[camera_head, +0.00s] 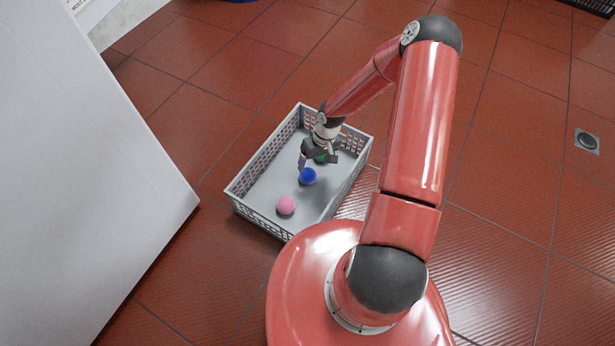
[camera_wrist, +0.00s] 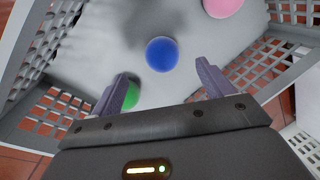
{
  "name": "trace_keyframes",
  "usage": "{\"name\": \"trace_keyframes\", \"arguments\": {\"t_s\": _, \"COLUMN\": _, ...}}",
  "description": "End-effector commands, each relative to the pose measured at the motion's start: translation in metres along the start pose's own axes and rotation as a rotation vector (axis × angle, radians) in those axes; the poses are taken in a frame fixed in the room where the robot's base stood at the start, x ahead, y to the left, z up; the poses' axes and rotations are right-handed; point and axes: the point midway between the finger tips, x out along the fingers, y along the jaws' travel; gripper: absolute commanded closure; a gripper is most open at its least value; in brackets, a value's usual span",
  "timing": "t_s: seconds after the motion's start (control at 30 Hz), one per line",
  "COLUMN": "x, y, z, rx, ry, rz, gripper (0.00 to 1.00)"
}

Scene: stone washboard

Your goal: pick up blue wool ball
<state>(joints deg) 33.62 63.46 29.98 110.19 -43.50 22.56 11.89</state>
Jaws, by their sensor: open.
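The blue wool ball (camera_head: 308,176) lies on the floor of a grey crate (camera_head: 238,205). In the wrist view the ball (camera_wrist: 161,54) is ahead of my gripper, centred roughly between the two fingers but beyond their tips. My gripper (camera_wrist: 165,77) is open and empty, with a gap between it and the ball. In the head view my gripper (camera_head: 317,162) hangs over the crate, just above and behind the blue ball. The exact height above the ball is hard to tell.
A pink ball (camera_head: 286,205) lies in the crate's near part. A green ball (camera_wrist: 131,95) lies partly behind my left finger in the wrist view. The crate's perforated walls (camera_wrist: 290,63) surround the balls. A large white panel (camera_head: 90,180) stands left of the crate.

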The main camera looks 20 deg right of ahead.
Motion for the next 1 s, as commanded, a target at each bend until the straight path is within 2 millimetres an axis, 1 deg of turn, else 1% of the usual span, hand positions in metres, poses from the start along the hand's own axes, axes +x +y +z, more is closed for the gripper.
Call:
{"name": "trace_keyframes", "arguments": {"t_s": 0.1, "x": 0.014, "y": 0.0, "z": 0.0, "rx": 0.001, "ry": -0.002, "rz": -0.003, "gripper": 0.2}}
{"name": "trace_keyframes", "arguments": {"t_s": 0.27, "x": 0.032, "y": -0.001, "z": -0.001, "rx": 0.001, "ry": -0.002, "rz": -0.003, "gripper": 0.2}}
{"name": "trace_keyframes", "arguments": {"t_s": 0.43, "x": 0.057, "y": -0.003, "z": -0.007, "rx": 0.0, "ry": -0.002, "rz": -0.003, "gripper": 0.2}}
{"name": "trace_keyframes", "arguments": {"t_s": 0.53, "x": 0.07, "y": -0.003, "z": -0.007, "rx": 0.0, "ry": -0.003, "rz": -0.002, "gripper": 0.2}}
{"name": "trace_keyframes", "arguments": {"t_s": 0.67, "x": 0.077, "y": -0.003, "z": -0.007, "rx": 0.001, "ry": -0.001, "rz": -0.001, "gripper": 0.2}}
{"name": "trace_keyframes", "arguments": {"t_s": 0.87, "x": 0.077, "y": -0.003, "z": -0.007, "rx": 0.001, "ry": -0.001, "rz": -0.001, "gripper": 0.2}}
{"name": "trace_keyframes", "arguments": {"t_s": 1.0, "x": 0.076, "y": -0.003, "z": -0.007, "rx": 0.001, "ry": -0.001, "rz": -0.001, "gripper": 0.37}}
